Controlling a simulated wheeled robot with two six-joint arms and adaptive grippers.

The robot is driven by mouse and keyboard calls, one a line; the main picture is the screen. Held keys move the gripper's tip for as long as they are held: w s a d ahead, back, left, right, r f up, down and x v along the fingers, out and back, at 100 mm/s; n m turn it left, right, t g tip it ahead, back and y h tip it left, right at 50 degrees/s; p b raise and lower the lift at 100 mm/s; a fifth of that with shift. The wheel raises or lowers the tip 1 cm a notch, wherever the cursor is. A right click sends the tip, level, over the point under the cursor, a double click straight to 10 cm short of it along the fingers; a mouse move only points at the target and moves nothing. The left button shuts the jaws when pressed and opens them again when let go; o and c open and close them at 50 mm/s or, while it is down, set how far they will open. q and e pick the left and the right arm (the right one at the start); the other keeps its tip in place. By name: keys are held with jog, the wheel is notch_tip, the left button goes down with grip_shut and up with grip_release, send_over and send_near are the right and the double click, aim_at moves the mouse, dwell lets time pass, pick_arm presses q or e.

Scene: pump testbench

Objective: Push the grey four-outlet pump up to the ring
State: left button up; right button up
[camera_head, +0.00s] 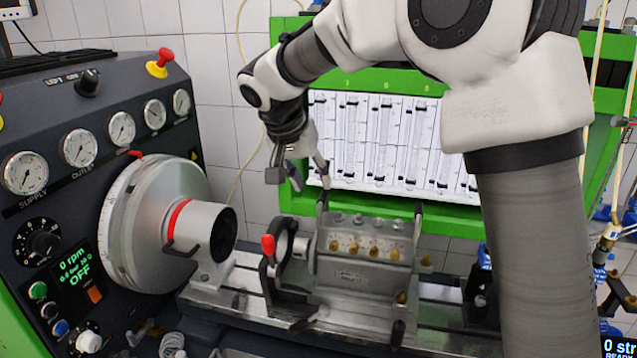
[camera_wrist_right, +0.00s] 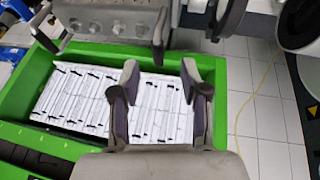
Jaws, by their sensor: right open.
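The grey four-outlet pump (camera_head: 365,262) sits on the bench rail in the head view, with a row of brass outlets along its upper face. A dark upright ring (camera_head: 284,250) with a red-tipped lever stands at the pump's left end; I cannot tell whether they touch. My right gripper (camera_head: 300,180) is open and empty, above and behind the ring and the pump's left end. In the right wrist view the open fingers (camera_wrist_right: 160,88) hold nothing; the pump (camera_wrist_right: 115,28) is at the upper left and the ring (camera_wrist_right: 228,16) at the top. My left gripper is out of view.
The large drive disc (camera_head: 135,225) with its red-banded hub (camera_head: 200,228) is left of the ring. The gauge panel (camera_head: 95,150) fills the left side. A green-framed board (camera_head: 385,140) of glass tubes stands behind the pump. Slim upright posts flank the pump.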

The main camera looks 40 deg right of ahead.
aim_at(322, 196)
jog(key=p+x, duration=0.1)
jog(key=x, duration=0.6)
jog(key=shift+d+r+p, duration=0.1)
jog(key=shift+d+p, duration=0.25)
jog(key=shift+d, duration=0.1)
jog(key=shift+s+a, duration=0.1)
jog(key=shift+a, duration=0.25)
grip_shut()
